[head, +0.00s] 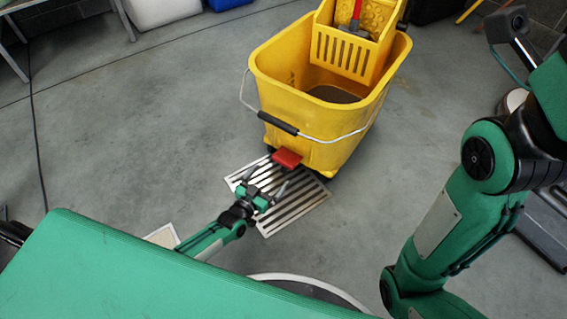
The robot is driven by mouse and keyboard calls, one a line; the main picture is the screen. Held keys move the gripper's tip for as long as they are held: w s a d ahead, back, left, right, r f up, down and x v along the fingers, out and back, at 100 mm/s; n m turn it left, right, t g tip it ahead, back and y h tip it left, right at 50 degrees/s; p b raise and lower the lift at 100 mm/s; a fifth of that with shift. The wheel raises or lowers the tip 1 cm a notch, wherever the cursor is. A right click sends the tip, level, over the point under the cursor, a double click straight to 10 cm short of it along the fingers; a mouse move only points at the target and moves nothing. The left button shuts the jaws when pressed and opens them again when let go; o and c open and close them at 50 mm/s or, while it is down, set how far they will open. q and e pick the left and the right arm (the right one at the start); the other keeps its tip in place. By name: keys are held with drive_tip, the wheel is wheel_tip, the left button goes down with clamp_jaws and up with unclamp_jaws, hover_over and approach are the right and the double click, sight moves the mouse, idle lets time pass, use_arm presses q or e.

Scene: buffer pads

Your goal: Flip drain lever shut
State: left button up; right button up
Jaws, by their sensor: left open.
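A yellow mop bucket (290,101) stands upright on the floor at upper middle. A red drain lever (287,158) sticks out low on the side of the bucket facing me. My left gripper (267,180) is open and empty, just short of the lever and slightly left of it, above a metal floor grate. I cannot tell whether its fingertips touch the lever. My right arm shows at the right, but its gripper is not in view.
The slotted floor grate (292,205) lies partly under the bucket's front. A wire handle with a black grip (278,123) hangs across the bucket's front. Dark water (334,94) shows inside. The concrete floor to the left is mostly clear.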

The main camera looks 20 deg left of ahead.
sight(282, 162)
use_arm(q)
drive_tip(key=b+x, duration=0.3)
drive_tip(key=x, duration=0.5)
drive_tip(key=shift+f+b, duration=0.2)
drive_tip(key=shift+b, duration=0.15)
drive_tip(key=shift+w+d+r, duration=0.1)
drive_tip(key=shift+w+d, duration=0.15)
drive_tip(key=shift+w, duration=0.45)
